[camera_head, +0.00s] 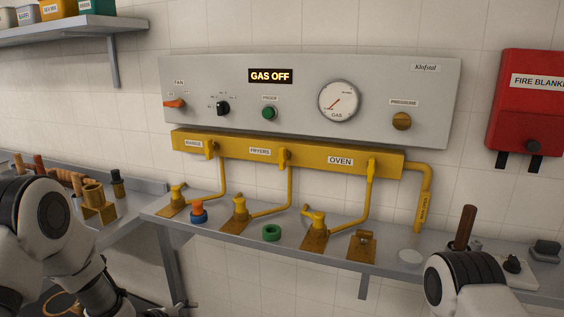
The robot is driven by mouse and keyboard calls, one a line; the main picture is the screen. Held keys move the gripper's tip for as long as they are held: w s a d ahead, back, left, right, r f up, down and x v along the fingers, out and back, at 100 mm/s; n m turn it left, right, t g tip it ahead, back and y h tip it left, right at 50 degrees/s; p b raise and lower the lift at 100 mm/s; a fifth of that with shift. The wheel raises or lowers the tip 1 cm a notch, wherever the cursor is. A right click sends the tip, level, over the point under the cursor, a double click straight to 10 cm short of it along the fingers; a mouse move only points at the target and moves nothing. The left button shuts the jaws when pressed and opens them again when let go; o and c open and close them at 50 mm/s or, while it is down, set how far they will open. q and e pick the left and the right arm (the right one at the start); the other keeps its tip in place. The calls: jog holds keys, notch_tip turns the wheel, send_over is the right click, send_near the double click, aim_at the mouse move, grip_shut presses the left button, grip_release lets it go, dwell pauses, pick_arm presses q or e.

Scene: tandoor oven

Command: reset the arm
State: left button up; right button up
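My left arm (45,235) comes in at the lower left, with white links and dark joints. My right arm (465,280) shows at the lower right, in front of the shelf. Neither gripper is within the head view, so what their fingers do is hidden. The grey control panel (310,75) on the wall has a display (270,76) reading GAS OFF. Below it the yellow manifold (305,155) carries labels RANGE, FRYERS and OVEN.
A grey shelf (340,262) under the panel holds yellow valve fittings (238,212), a green ring (271,232) and a wooden-handled item (465,228). A red fire blanket box (527,105) hangs at right. Another shelf (70,30) is at upper left.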

pick_arm(q)
jog(key=s+f+n+g+y, duration=0.2)
jog(key=s+f+n+g, duration=0.35)
jog(key=s+f, duration=1.25)
jog(key=s+a+n+g+y, duration=0.1)
jog(key=s+n, duration=0.5)
jog(key=s, duration=0.3)
jog(key=s+a+r+n+g+y, duration=0.1)
jog(key=s+n+g, duration=0.1)
jog(key=s+n, duration=0.5)
jog(key=shift+s+a+r, duration=0.25)
jog(key=shift+s+a, duration=0.15)
jog(key=shift+s, duration=0.85)
